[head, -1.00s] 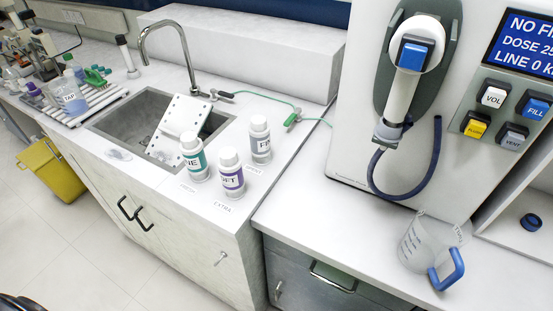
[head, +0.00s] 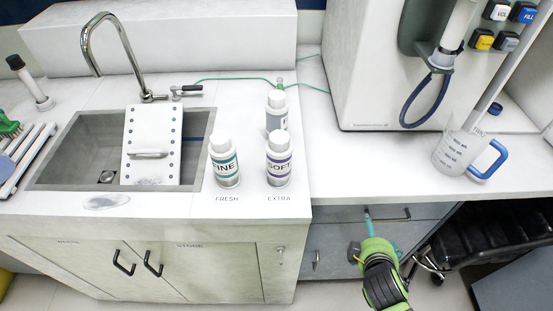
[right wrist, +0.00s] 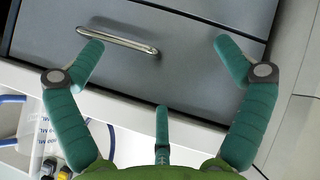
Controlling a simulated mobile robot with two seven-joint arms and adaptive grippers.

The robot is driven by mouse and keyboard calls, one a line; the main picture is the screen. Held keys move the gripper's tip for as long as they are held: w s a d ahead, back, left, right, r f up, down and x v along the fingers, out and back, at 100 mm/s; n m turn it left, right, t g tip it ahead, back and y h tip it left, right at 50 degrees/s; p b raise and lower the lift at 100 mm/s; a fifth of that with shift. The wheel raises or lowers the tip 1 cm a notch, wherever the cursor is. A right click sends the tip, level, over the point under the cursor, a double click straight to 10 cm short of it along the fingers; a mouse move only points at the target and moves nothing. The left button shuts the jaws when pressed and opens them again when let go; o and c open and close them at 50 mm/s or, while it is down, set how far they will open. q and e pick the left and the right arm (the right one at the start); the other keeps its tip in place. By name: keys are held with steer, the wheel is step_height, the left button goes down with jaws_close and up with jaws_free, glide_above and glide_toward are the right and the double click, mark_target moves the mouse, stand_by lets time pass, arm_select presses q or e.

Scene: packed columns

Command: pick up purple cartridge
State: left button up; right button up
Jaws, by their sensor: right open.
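The purple cartridge (head: 279,168) is a white bottle with a purple band reading SOFT. It stands upright on the white counter near its front edge, above the word EXTRA. A teal-banded FINE bottle (head: 224,168) stands to its left, and a grey-banded bottle (head: 276,122) stands just behind it, partly hidden. My right gripper (head: 372,232) is open and empty, low and to the right of the cartridge, in front of the grey drawers. In the right wrist view its spread fingers (right wrist: 157,50) face a drawer front with a metal handle. The cartridge does not show there. My left gripper is not in view.
A sink (head: 70,150) with a tilted white perforated panel (head: 150,165) lies left of the bottles. A measuring jug (head: 455,150) with a blue handle stands on the right counter by the dispenser machine (head: 365,90). The counter edge and drawer handle (head: 390,215) are near my right gripper.

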steer(key=w+a+r+n+t+y, duration=0.1)
steer(key=w+r+n+t, duration=0.3)
steer(key=r, duration=0.6)
steer(key=w+a+r+n+t, duration=0.1)
steer(key=w+r+n+t, duration=0.3)
steer(key=r, duration=0.6)
steer(key=a+r+n+t+y, duration=0.35)
steer(key=a+n+y, duration=0.35)
steer(key=n, duration=0.5)
steer(key=n+g+y, duration=0.8)
steer(key=n, duration=0.9)
glide_toward(284, 169)
steer(key=x, duration=0.5)
steer(key=shift+w+r, duration=0.2)
steer(key=shift+w, duration=0.1)
steer(key=shift+w+a, duration=0.2)
steer(key=shift+a, duration=0.05)
steer(key=p+x, duration=0.1)
steer(key=x, duration=0.4)
steer(key=shift+a+f+p, duration=0.1)
steer(key=shift+a+p, duration=0.2)
steer(key=shift+a, duration=0.05)
steer(key=shift+w+a+f, duration=0.1)
steer(key=shift+w+a, duration=0.15)
steer(key=shift+w, duration=0.05)
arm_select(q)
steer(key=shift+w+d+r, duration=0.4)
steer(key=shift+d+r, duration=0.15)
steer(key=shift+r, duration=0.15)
